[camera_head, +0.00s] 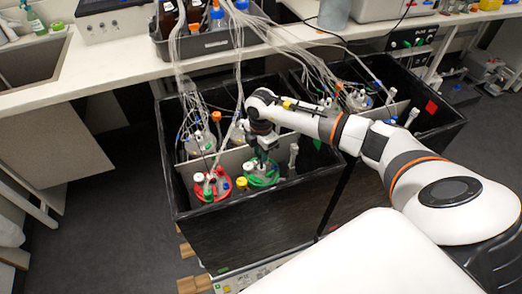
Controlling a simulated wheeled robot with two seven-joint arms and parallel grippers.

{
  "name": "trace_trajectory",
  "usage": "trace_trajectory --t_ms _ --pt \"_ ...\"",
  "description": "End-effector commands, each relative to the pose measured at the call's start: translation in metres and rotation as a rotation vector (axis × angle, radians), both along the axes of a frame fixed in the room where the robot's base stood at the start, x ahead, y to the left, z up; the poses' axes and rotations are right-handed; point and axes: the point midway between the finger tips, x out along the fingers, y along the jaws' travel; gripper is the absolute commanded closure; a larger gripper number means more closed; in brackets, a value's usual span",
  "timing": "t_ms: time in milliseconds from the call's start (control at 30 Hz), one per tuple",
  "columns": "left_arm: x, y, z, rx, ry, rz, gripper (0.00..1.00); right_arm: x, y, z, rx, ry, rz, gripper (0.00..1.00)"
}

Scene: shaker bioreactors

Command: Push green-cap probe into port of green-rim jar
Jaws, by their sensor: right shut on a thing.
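The green-rim jar (265,182) stands in the near part of the black bin, its rim and part of its lid showing. My right gripper (263,157) points down directly over this jar and is shut on a slim probe. The gripper hides most of the probe, and its green cap cannot be made out. The probe's lower end is close to the jar's lid; I cannot tell whether it is in a port. My left gripper is not in view.
A red-rim jar (212,187) with white and red caps stands just left of the green-rim jar. Other jars with tubes (200,143) stand behind a divider. Tube bundles (240,65) hang from the grey bottle tray (205,42) close to my right arm. The dark bin wall (240,215) rises in front.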

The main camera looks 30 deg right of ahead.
Motion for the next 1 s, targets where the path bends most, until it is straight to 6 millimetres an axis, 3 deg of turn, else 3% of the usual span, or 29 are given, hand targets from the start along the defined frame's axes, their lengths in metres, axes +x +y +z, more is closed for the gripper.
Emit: trace_trajectory --t_ms 1000 --pt "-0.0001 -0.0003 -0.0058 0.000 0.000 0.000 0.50 0.0000 0.0002 -0.0093 0.000 0.000 0.000 0.98"
